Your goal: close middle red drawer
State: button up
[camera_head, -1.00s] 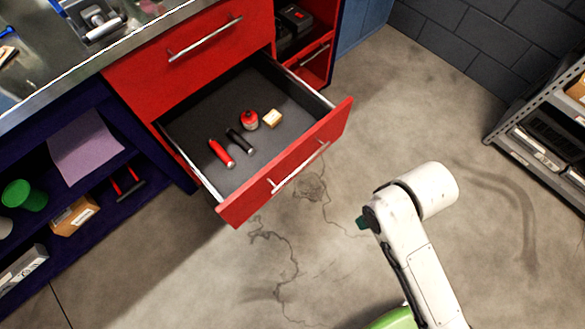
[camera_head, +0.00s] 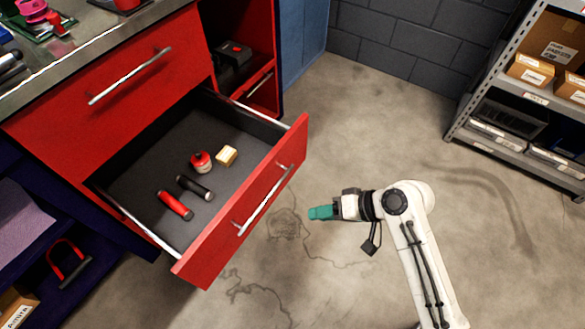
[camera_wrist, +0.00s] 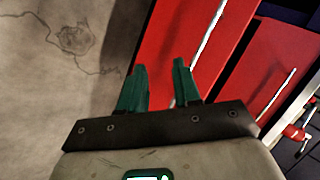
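The middle red drawer (camera_head: 250,205) is pulled out of the red cabinet (camera_head: 85,110), with a silver bar handle (camera_head: 262,200) on its front. Inside lie a red-handled tool (camera_head: 175,205), a black-handled tool (camera_head: 195,188), a red and white bottle (camera_head: 201,162) and a small pale block (camera_head: 226,155). My gripper (camera_head: 318,213) is in front of the drawer, to the right of its face and apart from it. In the wrist view my gripper's teal fingers (camera_wrist: 158,85) are spread with nothing between them, and a red drawer front (camera_wrist: 190,45) shows beyond.
A grey metal shelf (camera_head: 520,145) with boxes stands at the right. A red cabinet bay (camera_head: 250,80) holding a dark case is behind the drawer. A dark blue shelf unit (camera_head: 60,215) is at the left. The concrete floor (camera_head: 370,120) between drawer and shelf is clear.

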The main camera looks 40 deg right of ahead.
jog(key=w+d+m+t+b, duration=0.1)
jog(key=w+d+f+m+t+b, duration=0.1)
jog(key=d+t, duration=0.1)
jog(key=w+d+f+m+t+b, duration=0.1)
jog(key=b, duration=0.1)
jog(key=shift+w+d+m, duration=0.1)
jog(key=shift+d+m, duration=0.05)
jog(key=shift+m, duration=0.25)
jog(key=shift+c, duration=1.4)
jog(key=d+m+t+b, duration=0.1)
jog(key=d, duration=0.1)
jog(key=d+r+m+t+h+b, duration=0.1)
jog(key=d+m+t, duration=0.1)
jog(key=w+d+r+m+t+b, duration=0.1)
jog(key=d+t, duration=0.1)
jog(key=shift+m+b, duration=0.3)
grip_shut()
jog(key=b, duration=0.2)
send_near(285, 148)
jog(key=x, duration=0.7)
